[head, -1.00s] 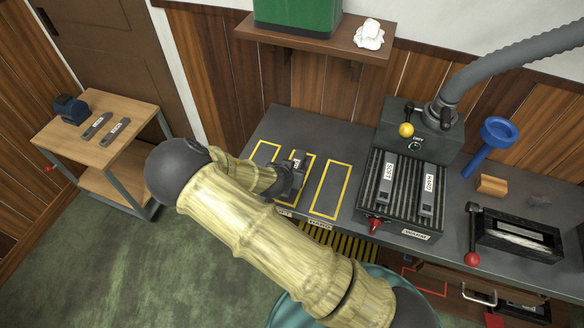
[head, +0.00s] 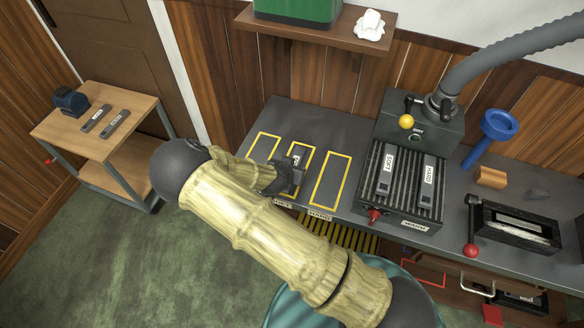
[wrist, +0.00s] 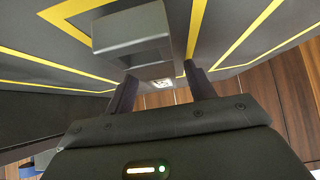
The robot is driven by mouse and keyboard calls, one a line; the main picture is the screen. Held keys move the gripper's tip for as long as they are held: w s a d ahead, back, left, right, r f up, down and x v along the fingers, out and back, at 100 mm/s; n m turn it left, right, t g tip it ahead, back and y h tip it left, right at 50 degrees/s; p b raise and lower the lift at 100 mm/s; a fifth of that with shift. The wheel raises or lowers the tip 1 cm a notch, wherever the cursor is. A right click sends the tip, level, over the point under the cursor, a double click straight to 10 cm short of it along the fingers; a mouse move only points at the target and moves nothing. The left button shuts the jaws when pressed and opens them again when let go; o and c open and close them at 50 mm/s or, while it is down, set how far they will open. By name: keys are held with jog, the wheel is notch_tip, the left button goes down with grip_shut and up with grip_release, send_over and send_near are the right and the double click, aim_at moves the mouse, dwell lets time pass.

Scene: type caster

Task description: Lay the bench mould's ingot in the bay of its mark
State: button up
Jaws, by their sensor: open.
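A dark grey ingot (head: 298,154) with a pale label lies in the middle yellow-outlined bay (head: 306,147) on the bench. Its lettering is too small to read. In the wrist view the ingot (wrist: 132,35) is a grey block just beyond my fingertips. My gripper (head: 288,178) is at the front end of that bay, open, with its two fingers (wrist: 160,88) apart and nothing visibly held. The bay's front part is hidden behind my gripper. The bench mould (head: 515,228), black with a red-knobbed lever, stands at the right; a pale strip shows in its top.
The right bay (head: 346,172) and left bay (head: 264,136) look empty; my arm hides part of the left one. A ribbed warming plate (head: 402,190) holds two labelled ingots. A wooden cart (head: 140,109) at left holds two more.

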jog(key=shift+r, duration=0.2)
jog(key=v, duration=1.2)
jog(key=shift+b, duration=0.4)
jog(key=shift+f, duration=0.1)
jog(key=s+d+r+n+g+y, duration=0.1)
jog(key=s+d+r+n+g, duration=0.1)
jog(key=s+d+r, duration=0.3)
jog(key=s+d+r+n+g+y, duration=0.2)
jog(key=s+d+r, duration=0.4)
jog(key=d+r, duration=0.4)
jog(key=d+g, duration=0.1)
jog(key=d, duration=0.2)
jog(key=shift+d+r+g, duration=0.2)
jog(key=shift+r+g, duration=0.05)
jog(key=shift+g, duration=0.15)
